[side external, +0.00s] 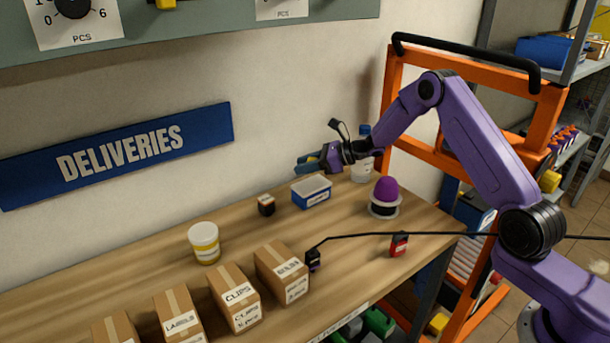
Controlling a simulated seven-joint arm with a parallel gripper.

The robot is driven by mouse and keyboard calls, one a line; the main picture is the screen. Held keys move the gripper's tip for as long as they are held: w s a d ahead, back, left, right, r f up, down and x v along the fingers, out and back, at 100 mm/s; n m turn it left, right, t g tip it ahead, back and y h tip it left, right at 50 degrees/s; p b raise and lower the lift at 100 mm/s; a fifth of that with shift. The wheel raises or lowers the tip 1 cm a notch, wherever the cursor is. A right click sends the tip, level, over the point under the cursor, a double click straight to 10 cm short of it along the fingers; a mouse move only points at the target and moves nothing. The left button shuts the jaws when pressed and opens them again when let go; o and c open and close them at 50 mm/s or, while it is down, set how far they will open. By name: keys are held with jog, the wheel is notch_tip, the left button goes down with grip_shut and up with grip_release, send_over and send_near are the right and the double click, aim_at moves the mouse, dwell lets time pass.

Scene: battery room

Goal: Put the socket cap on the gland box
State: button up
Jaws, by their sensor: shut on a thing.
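My gripper (304,164) is in the air above the back of the bench, pointing left. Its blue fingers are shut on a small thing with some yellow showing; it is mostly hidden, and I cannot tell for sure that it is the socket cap. No gland box can be named with certainty. A small dark box (313,260) with a black cable at it stands near the front, beside a carton. Another small dark box with a pale top (266,205) stands farther back, below and left of my gripper. My gripper is apart from both.
A blue-and-white tub (311,194) stands below my gripper. A purple dome on a white spool (385,205), a bottle (363,168) and a red block (399,245) are to the right. A cable crosses the front. A yellow-white cup (204,243) and several cartons (282,273) are left.

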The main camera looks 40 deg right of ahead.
aim_at(305, 183)
jog(key=shift+w+f, duration=0.15)
jog(key=shift+f, duration=1.6)
jog(key=shift+f, duration=0.1)
jog(key=o, duration=1)
